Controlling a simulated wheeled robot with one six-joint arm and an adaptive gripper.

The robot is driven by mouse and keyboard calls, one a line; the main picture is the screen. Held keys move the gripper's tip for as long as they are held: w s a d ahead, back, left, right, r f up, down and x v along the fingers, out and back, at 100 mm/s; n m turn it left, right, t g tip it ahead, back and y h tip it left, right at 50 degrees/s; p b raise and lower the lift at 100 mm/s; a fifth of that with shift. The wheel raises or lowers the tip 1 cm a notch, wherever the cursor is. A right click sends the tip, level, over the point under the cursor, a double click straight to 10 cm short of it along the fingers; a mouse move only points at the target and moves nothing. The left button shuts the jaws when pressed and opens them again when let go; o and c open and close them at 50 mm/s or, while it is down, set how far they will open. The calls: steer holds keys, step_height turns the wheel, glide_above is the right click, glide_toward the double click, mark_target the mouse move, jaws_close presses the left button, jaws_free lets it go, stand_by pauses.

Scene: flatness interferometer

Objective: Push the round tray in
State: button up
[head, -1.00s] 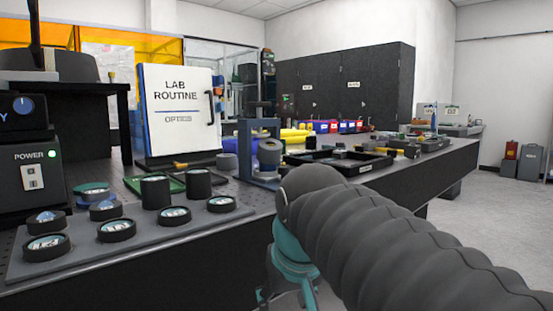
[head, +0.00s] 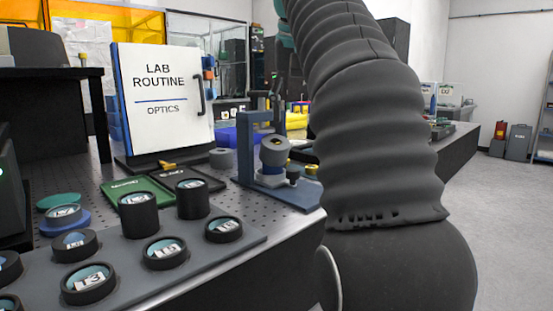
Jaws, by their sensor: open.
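No part that I can surely call the round tray stands out in the head view. A blue-grey bench instrument (head: 262,170) with a tilted round grey head (head: 274,151) stands near the bench edge, left of my arm. My arm rises in front of the bench and hides what lies behind it. A teal part of my gripper (head: 285,32) shows at the top, beside the arm's upper left edge. It is high in the picture, above the instrument. Its fingers are mostly hidden, and I see nothing held.
A grey rack (head: 205,258) holds several black round optics. Green (head: 138,193) and black (head: 203,179) flat trays lie before a white "LAB ROUTINE" panel (head: 162,95). A round blue dish (head: 65,222) sits at left.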

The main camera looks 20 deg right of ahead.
mark_target(293, 170)
steer(key=b+x, duration=0.6)
steer(key=x, duration=0.7)
steer(key=shift+w+d+f, duration=0.15)
steer(key=shift+w+f, duration=0.1)
jaws_close()
